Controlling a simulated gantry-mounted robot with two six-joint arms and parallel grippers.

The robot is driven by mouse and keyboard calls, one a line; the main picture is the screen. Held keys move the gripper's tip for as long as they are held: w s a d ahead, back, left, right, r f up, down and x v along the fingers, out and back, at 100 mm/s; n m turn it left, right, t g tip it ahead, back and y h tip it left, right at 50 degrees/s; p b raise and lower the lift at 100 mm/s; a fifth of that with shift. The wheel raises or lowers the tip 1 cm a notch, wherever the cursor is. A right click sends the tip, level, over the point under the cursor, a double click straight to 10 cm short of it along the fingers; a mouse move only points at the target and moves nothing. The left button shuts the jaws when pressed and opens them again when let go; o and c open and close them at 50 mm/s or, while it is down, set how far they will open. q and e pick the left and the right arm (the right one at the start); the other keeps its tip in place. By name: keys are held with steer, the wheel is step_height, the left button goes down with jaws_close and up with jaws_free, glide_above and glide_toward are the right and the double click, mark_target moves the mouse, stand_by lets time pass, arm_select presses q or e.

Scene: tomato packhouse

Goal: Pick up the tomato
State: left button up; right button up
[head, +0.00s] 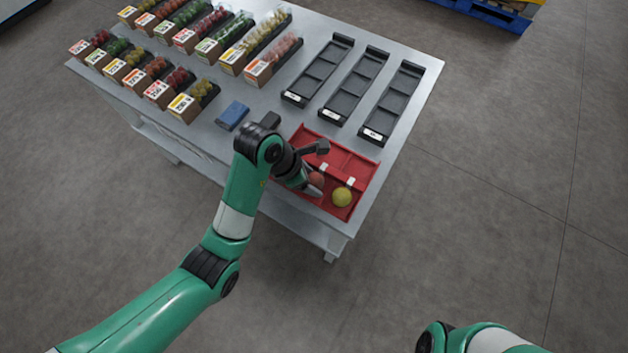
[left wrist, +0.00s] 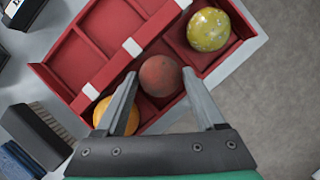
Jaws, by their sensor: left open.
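A dull red tomato (left wrist: 160,75) lies in the red divided tray (left wrist: 70,63); it also shows partly in the head view (head: 316,179). A yellow-green tomato (left wrist: 208,30) is in a compartment beside it, clear in the head view too (head: 342,197). An orange tomato (left wrist: 103,112) is partly hidden behind a finger in the left wrist view. My left gripper (left wrist: 160,85) is open, its fingertips on either side of the red tomato; contact cannot be told. In the head view the gripper (head: 314,187) is over the tray. My right gripper is out of view.
Three empty black trays (head: 319,71) stand behind the red tray. Filled tomato packs (head: 193,101) line the table's left side. A blue block (head: 232,116) lies near my left wrist. The table's right edge (head: 400,154) is close to the tray.

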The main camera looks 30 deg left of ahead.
mark_target(317, 177)
arm_select(q)
steer(key=c, duration=0.6)
steer(key=shift+o, duration=0.2)
steer(key=shift+r+p, duration=0.45)
steer(key=shift+r, duration=0.1)
step_height(317, 177, up, 3)
steer(key=shift+p, duration=1.1)
steer(key=s+r+p, duration=0.9)
steer(key=s+p, duration=0.5)
